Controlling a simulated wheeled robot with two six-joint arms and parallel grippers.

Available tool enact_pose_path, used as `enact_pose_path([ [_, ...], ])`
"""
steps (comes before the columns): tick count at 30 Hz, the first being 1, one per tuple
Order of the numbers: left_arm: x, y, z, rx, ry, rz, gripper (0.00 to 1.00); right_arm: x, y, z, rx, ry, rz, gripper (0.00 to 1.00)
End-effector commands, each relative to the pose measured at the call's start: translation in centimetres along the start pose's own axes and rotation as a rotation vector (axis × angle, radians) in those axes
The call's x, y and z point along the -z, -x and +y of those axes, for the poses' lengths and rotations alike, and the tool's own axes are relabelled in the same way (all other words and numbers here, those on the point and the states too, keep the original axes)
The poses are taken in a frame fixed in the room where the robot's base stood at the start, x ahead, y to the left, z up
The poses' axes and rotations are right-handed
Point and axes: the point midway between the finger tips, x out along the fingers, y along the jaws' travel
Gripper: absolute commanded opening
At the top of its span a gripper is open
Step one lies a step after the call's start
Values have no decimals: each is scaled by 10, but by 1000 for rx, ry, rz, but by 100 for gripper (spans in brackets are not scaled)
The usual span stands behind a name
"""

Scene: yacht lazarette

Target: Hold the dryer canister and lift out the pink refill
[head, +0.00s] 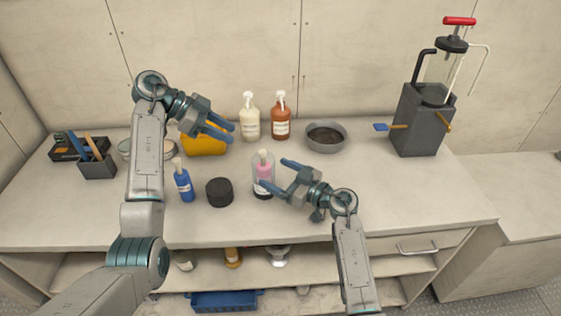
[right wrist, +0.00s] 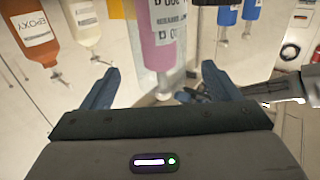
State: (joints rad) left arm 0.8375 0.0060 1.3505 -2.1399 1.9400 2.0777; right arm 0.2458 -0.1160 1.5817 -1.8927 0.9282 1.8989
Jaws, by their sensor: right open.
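The clear dryer canister (head: 256,160) stands upright on the bench with a dark base. The pink refill (head: 264,172) sits inside it, its pale top sticking up; the refill also shows in the right wrist view (right wrist: 160,40), upside down. My right gripper (head: 276,174) is open beside the canister, its fingertips pointing toward it, with nothing gripped. My left gripper (head: 232,133) is open and empty, raised above the bench behind and left of the canister. A round black lid-like piece (head: 219,192) lies left of the canister.
Blue bottle (head: 183,182), yellow container (head: 203,145), cream (head: 249,118) and brown (head: 281,118) pump bottles and a grey bowl (head: 327,137) surround the canister. A pen box (head: 97,166) stands left, a pump unit (head: 423,115) right. The bench is clear at the front right.

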Motion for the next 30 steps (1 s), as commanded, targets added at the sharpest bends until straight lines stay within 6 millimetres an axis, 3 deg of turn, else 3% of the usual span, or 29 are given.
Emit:
enact_pose_path([
  [3,0,0,0,0,0,0,36,6,-28,0,3,-1,8,83],
  [10,0,0,0,0,0,0,36,5,-60,0,2,-1,6,83],
  [23,0,0,0,0,0,0,36,5,-71,0,1,1,6,83],
  [24,0,0,0,0,0,0,36,5,-71,0,1,1,6,81],
  [30,0,0,0,0,0,0,36,5,-71,0,1,1,6,41],
])
